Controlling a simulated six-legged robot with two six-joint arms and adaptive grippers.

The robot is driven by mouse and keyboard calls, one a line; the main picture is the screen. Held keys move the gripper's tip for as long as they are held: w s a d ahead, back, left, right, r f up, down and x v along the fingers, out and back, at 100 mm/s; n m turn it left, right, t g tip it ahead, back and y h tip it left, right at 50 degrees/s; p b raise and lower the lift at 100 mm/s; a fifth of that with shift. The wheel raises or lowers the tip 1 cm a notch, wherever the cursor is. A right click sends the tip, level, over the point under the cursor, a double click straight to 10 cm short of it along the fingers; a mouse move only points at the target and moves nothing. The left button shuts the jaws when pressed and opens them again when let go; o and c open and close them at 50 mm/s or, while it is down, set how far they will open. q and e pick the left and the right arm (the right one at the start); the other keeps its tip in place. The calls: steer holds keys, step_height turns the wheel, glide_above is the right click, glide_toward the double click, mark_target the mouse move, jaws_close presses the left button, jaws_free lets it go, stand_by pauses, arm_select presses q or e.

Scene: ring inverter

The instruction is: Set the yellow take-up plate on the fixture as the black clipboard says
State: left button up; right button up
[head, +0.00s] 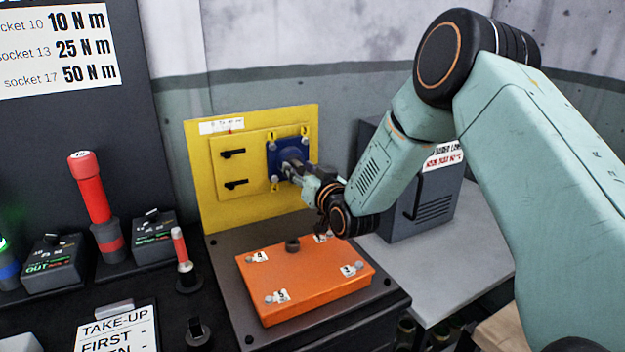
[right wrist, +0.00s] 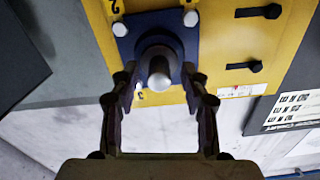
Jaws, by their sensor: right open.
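The upright yellow panel (head: 250,207) carries a yellow plate (head: 219,156) with two black handles. A blue square block (head: 273,150) with bolts at its corners sits at the plate's right side. In the right wrist view the block (right wrist: 126,38) has a round grey knob (right wrist: 158,72) at its centre. My right gripper (head: 290,170) is at the block. In the right wrist view its fingers (right wrist: 162,82) are open, one on each side of the knob; contact is unclear. A white sheet (head: 116,332) reading "TAKE-UP FIRST" lies at lower left, partly cut off. My left gripper is out of view.
An orange box (head: 305,280) with numbered bolts sits on the dark bench in front of the panel. A red-handled tool (head: 90,190) and small control boxes (head: 153,238) stand at left.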

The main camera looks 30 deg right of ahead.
steer(key=s, duration=1.1)
steer(key=shift+s+a+r, duration=0.15)
steer(key=shift+a, duration=0.1)
